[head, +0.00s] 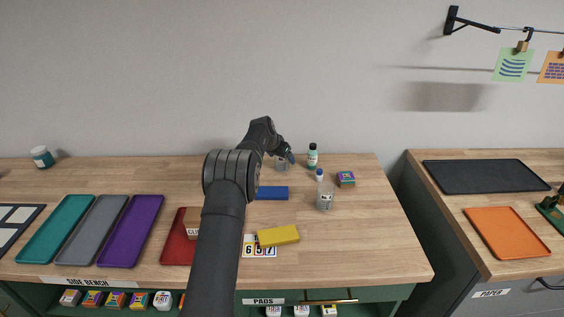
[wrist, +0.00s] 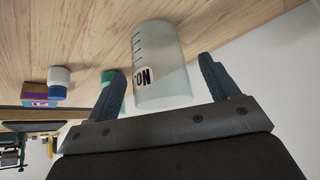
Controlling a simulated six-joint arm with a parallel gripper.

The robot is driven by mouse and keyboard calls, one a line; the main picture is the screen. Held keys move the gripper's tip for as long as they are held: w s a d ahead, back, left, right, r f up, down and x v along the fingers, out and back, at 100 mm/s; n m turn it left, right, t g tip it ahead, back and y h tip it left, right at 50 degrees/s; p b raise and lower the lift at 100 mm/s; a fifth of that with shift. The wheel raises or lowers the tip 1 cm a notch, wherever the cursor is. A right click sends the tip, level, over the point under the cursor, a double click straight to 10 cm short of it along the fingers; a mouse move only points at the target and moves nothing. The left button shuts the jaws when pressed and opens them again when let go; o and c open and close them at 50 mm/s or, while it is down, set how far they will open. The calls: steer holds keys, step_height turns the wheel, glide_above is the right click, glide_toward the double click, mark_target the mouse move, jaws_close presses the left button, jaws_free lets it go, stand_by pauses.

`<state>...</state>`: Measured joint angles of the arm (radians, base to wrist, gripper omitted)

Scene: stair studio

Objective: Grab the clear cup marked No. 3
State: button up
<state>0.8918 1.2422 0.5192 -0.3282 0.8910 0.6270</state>
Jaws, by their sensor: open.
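A clear, frosted cup (wrist: 165,45) with measuring lines and a black-and-white label fills the middle of the wrist view. In the head view the cup (head: 281,165) stands near the back of the wooden bench, partly hidden by my gripper (head: 286,153). In the wrist view my gripper (wrist: 162,68) is open, with one finger to each side of the cup. Gaps show between the fingers and the cup; I cannot tell how deep it sits between them.
A teal bottle (head: 312,157) with a dark cap stands just right of the cup. A blue block (head: 272,193) and a yellow block (head: 278,236) lie nearer the front. The bench's right end is clear.

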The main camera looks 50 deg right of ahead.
steer(key=shift+x, duration=0.9)
steer(key=c, duration=1.1)
steer(key=shift+o, duration=0.2)
